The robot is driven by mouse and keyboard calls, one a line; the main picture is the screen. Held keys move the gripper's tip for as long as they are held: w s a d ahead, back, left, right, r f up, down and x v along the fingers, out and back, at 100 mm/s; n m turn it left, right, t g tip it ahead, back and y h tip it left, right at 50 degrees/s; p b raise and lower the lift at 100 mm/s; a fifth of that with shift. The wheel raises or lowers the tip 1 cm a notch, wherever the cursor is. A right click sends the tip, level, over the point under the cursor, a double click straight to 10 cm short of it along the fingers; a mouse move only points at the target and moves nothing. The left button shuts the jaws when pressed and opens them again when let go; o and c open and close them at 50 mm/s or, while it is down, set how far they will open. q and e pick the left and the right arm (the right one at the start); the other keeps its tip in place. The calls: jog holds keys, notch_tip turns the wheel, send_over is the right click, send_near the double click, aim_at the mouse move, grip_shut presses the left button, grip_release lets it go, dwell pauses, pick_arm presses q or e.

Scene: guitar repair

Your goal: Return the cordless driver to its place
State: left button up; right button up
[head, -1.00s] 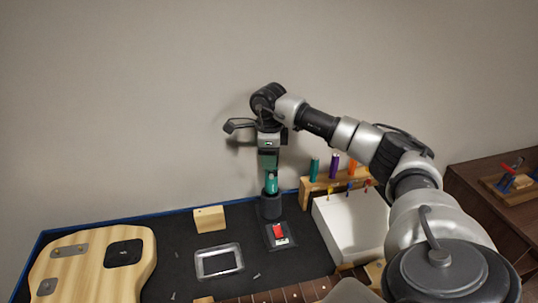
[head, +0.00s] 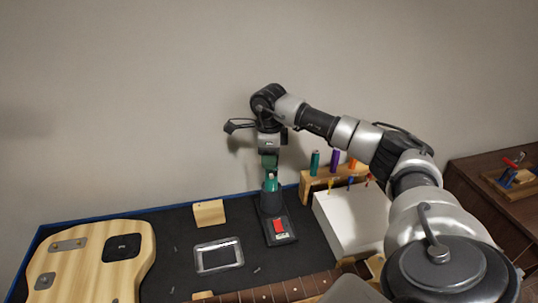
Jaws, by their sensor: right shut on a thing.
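The cordless driver (head: 270,182) is teal and black and stands upright beneath my right gripper (head: 269,156). The right gripper is shut on its upper part, with the fingers pointing down, and they partly hide it. The driver's lower end meets a dark cup-like part (head: 271,204) directly behind a black base with a red patch (head: 280,229). I cannot tell whether the driver is fully seated there. My left gripper is out of view.
A wooden rack (head: 312,186) with coloured tools and a white box (head: 352,218) stand close on the right. A wooden block (head: 209,213), a metal tray (head: 218,257) and a guitar body (head: 95,265) lie left on the dark mat. A fretboard (head: 270,294) crosses the front.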

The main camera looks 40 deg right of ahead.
jog(key=shift+f+b, duration=0.45)
jog(key=shift+f, duration=0.35)
jog(key=o, duration=1.3)
jog(key=shift+r, duration=0.1)
notch_tip(320, 180, up, 10)
jog(key=shift+f+b, duration=0.2)
jog(key=shift+b, duration=0.9)
jog(key=shift+r, duration=0.55)
